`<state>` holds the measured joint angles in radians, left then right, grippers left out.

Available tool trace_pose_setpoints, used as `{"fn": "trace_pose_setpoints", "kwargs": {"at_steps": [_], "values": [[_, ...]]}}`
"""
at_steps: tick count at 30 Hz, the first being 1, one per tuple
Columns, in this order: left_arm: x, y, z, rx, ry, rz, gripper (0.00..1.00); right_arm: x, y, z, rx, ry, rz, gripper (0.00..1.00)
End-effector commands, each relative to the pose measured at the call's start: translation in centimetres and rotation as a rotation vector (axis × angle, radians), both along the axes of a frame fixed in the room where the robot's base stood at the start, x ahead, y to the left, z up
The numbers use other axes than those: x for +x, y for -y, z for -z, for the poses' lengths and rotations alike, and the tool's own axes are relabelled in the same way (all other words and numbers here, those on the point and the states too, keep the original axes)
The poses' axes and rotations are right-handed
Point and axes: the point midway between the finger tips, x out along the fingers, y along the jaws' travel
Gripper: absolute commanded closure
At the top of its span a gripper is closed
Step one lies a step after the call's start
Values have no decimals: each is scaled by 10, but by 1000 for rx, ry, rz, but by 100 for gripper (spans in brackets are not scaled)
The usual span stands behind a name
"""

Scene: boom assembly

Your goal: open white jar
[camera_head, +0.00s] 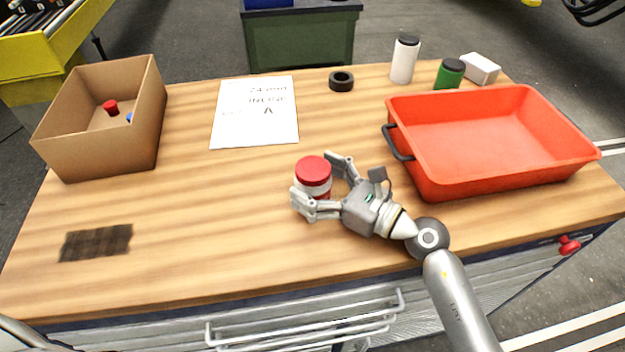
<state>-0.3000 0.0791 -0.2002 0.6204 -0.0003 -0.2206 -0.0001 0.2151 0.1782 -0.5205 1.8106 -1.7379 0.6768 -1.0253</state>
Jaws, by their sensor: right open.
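A white jar (405,60) with a black lid stands upright at the back of the table, right of centre. A red-lidded jar (314,174) with a pale band stands on the table near the middle. My right gripper (322,185) is open, with its fingers on either side of the red-lidded jar; I cannot tell whether they touch it. A part of the jar's lower body is hidden by the near finger. My left gripper is not in view.
A red tray (470,188) fills the right side. A green jar (449,75), a white block (480,68) and a black ring (341,82) are at the back. A cardboard box (75,150) stands left, near a paper sheet (255,130). The front left is mostly clear.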

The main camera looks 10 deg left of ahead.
Motion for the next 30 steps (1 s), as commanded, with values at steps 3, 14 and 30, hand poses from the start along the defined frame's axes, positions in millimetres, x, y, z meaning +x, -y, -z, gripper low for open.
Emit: {"fn": "trace_pose_setpoints", "kwargs": {"at_steps": [3,14,30], "values": [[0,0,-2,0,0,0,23,2,-5,0,0,0,0,13],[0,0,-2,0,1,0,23,2,-5,0,0,1,1,33],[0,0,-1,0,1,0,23,2,-5,-2,0,2,1,64]]}}
